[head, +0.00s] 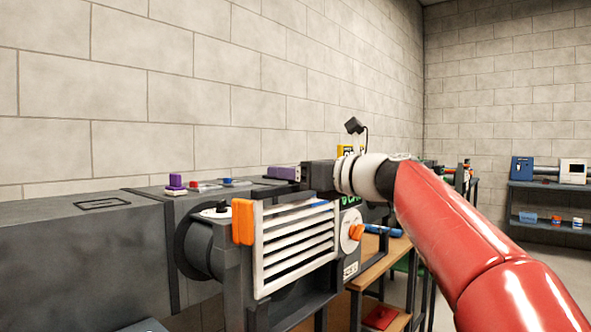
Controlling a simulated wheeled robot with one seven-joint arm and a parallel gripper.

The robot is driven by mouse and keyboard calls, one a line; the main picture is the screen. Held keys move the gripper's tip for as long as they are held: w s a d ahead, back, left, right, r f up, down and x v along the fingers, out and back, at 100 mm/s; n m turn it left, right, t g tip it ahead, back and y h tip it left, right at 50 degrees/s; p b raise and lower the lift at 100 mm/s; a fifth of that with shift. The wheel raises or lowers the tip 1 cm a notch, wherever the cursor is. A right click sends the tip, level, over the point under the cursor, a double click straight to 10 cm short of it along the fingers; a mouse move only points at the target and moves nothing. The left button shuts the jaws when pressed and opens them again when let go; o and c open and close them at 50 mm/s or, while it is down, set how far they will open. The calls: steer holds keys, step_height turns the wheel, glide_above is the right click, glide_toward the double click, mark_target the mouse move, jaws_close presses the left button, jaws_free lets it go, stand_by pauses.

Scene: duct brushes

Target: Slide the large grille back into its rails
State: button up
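The large grille (297,249) is a white slatted panel standing upright at the dark duct housing in the middle of the head view. An orange block (243,222) sits at its upper left edge. Dark frame parts (235,285) show left of and below it; I cannot tell how far it sits in the rails. My gripper (301,176) is above the grille's upper right part, pointing left, and appears apart from it. Its fingertips are small and dark against a purple block (281,173), so their opening and any contact with that block are unclear.
A long grey duct (85,265) runs along the wall at left. Purple (175,182), red and blue small items lie on top. An orange knob (356,232) is right of the grille. A wooden bench (375,262) stands behind, and shelves (550,200) stand far right.

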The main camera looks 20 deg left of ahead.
mark_target(305, 212)
steer(key=shift+f+b, duration=2.55)
steer(key=shift+f, duration=1.25)
steer(key=o, duration=1.3)
